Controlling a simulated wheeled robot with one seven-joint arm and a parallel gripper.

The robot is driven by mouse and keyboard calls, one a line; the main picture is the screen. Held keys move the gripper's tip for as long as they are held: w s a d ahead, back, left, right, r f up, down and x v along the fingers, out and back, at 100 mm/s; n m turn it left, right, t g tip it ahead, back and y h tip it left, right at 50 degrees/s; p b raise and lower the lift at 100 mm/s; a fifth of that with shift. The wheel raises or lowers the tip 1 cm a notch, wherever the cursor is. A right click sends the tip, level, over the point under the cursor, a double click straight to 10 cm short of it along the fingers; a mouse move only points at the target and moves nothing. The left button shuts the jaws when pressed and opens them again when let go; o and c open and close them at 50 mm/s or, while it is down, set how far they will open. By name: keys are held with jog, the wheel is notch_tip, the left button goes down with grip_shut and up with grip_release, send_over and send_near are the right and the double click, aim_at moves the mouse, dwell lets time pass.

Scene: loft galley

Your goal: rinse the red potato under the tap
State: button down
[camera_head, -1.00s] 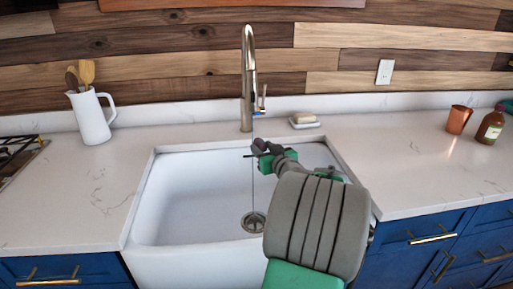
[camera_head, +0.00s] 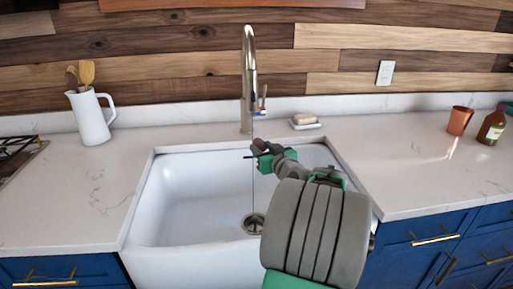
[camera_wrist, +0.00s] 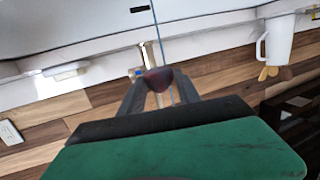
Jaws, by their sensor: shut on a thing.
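The red potato (camera_wrist: 157,80) is held between the fingertips of my gripper (camera_wrist: 158,88), which is shut on it. In the head view the potato (camera_head: 258,144) is a small dark red patch at the end of my gripper (camera_head: 262,150), over the white sink (camera_head: 190,195). The tall metal tap (camera_head: 248,85) stands behind the sink. A thin stream of water (camera_head: 253,190) runs down from it to the drain (camera_head: 254,223). In the wrist view the stream passes right at the potato; I cannot tell whether it touches it.
A white soap dish (camera_head: 306,124) with a bar sits right of the tap. A white jug (camera_head: 91,120) with wooden spoons stands on the left counter. A copper cup (camera_head: 459,120) and a brown bottle (camera_head: 491,126) stand at the right. The sink's left half is clear.

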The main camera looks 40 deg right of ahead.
jog(key=shift+s+d, duration=0.1)
jog(key=s+a+b, duration=0.2)
jog(key=s+a, duration=0.3)
jog(key=a, duration=0.1)
dwell(0.6)
jog(key=shift+a, duration=0.1)
dwell(1.0)
jog(key=s+a+r+p, duration=0.1)
jog(key=s+a+r, duration=0.2)
jog(key=r, duration=0.1)
jog(key=shift+s+a, duration=0.2)
jog(key=shift+a, duration=0.2)
dwell(0.4)
